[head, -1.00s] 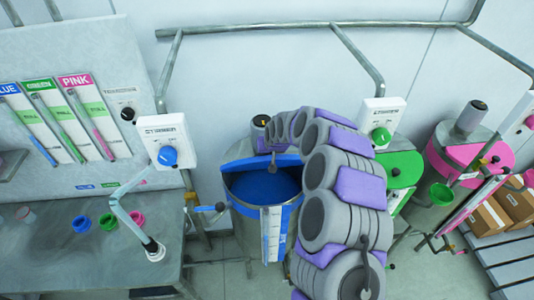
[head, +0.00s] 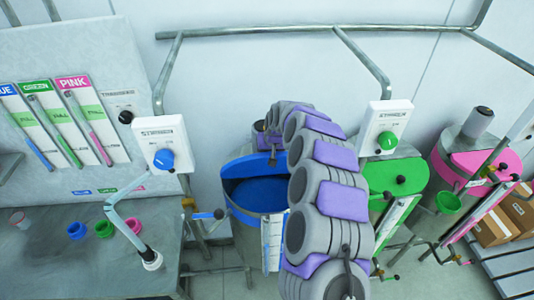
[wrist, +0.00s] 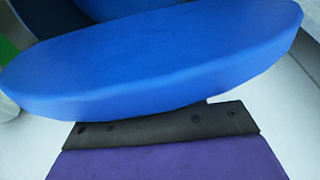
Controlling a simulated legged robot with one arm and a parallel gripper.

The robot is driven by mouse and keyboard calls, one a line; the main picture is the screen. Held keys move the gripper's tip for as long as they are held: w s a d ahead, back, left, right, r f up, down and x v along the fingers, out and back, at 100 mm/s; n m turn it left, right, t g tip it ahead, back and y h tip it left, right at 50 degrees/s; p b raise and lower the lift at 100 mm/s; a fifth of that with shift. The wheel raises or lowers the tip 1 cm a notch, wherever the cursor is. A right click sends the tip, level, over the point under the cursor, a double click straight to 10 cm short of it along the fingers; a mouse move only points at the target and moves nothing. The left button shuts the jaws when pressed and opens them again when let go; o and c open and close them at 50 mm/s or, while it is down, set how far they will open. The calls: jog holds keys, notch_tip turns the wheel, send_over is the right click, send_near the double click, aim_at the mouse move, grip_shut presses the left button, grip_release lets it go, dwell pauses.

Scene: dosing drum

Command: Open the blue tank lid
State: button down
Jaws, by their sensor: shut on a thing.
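The blue tank (head: 240,227) stands left of my arm in the head view, with blue contents (head: 258,193) visible inside. Its blue lid (head: 240,166) is tilted up at the back rim, so the tank mouth shows. My gripper (head: 272,157) is at the lid's raised part, partly hidden by my arm. In the wrist view the lid (wrist: 150,65) fills the upper part, with its edge against the dark finger (wrist: 165,133) of my gripper. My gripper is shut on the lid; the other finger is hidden.
A stirrer box with a blue knob (head: 167,159) hangs left of the tank. Another with a green knob (head: 387,140) and the green tank (head: 395,177) are right of my arm. A pink tank (head: 480,165) stands farther right. A grey bench (head: 80,265) with small funnels is at left.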

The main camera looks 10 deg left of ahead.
jog(key=shift+w+r, duration=0.25)
jog(key=shift+r, duration=0.05)
jog(key=c, duration=0.9)
grip_release()
jog(key=shift+c, duration=0.2)
jog(key=shift+o, duration=0.8)
jog(key=shift+r, duration=0.55)
jog(key=v, duration=1.5)
jog(key=shift+s+d+r+b, duration=0.2)
jog(key=shift+s+b, duration=0.2)
jog(key=shift+s, duration=0.1)
jog(key=shift+s+d, duration=0.1)
